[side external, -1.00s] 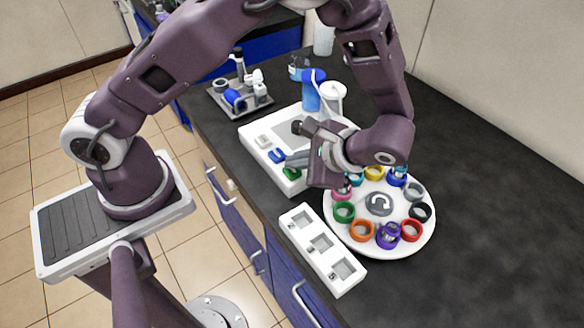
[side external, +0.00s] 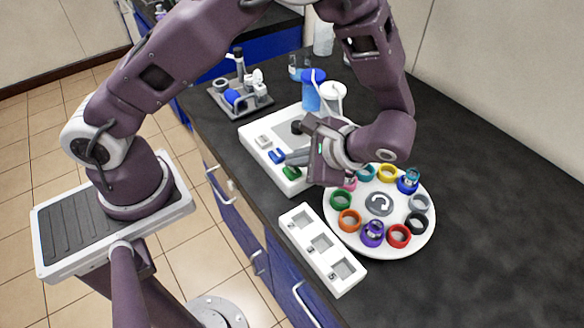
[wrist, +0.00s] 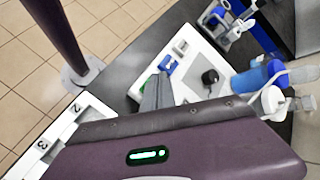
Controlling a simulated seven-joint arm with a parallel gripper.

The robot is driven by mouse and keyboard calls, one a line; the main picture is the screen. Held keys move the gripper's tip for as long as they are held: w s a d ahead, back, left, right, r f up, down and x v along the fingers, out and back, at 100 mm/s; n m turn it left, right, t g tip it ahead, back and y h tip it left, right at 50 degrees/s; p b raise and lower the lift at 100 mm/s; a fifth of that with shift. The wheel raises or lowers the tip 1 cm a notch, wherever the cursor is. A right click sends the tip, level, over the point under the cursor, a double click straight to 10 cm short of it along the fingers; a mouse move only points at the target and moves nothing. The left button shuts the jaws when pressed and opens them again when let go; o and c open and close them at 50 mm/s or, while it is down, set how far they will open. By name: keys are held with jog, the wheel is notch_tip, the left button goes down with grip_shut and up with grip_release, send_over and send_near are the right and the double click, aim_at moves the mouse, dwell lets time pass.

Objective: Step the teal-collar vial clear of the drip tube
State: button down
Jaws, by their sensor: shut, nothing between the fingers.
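The white round carousel (side external: 425,240) carries a ring of coloured seats around a grey hub with an arrow. A vial with a teal collar (side external: 411,174) appears to stand upright in the blue seat (side external: 406,187) at the upper right. A purple vial (side external: 373,231) stands in the purple seat at the front. My gripper (side external: 288,160) is shut and empty, over the white box by the green button (side external: 292,172) and blue button (side external: 277,156). In the wrist view the finger (wrist: 155,93) partly covers the green button. I cannot make out the drip tube.
A blue vessel (side external: 309,95) and white vessel (side external: 334,97) stand behind. A tray of tools (side external: 241,97) is at the back left. The right bench is clear.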

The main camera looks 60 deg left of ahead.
aim_at(296, 172)
jog(key=shift+r, duration=2.75)
jog(key=s+a+r+n+t+h, duration=0.2)
jog(key=s+r+n+t+h, duration=0.4)
jog(key=s+r+h, duration=0.3)
jog(key=s+r+t, duration=0.1)
jog(key=s+r, duration=0.3)
jog(key=r, duration=0.2)
jog(key=shift+s+a+r+n+t, duration=0.25)
jog(key=shift+s+n+t, duration=0.05)
jog(key=shift+s, duration=0.05)
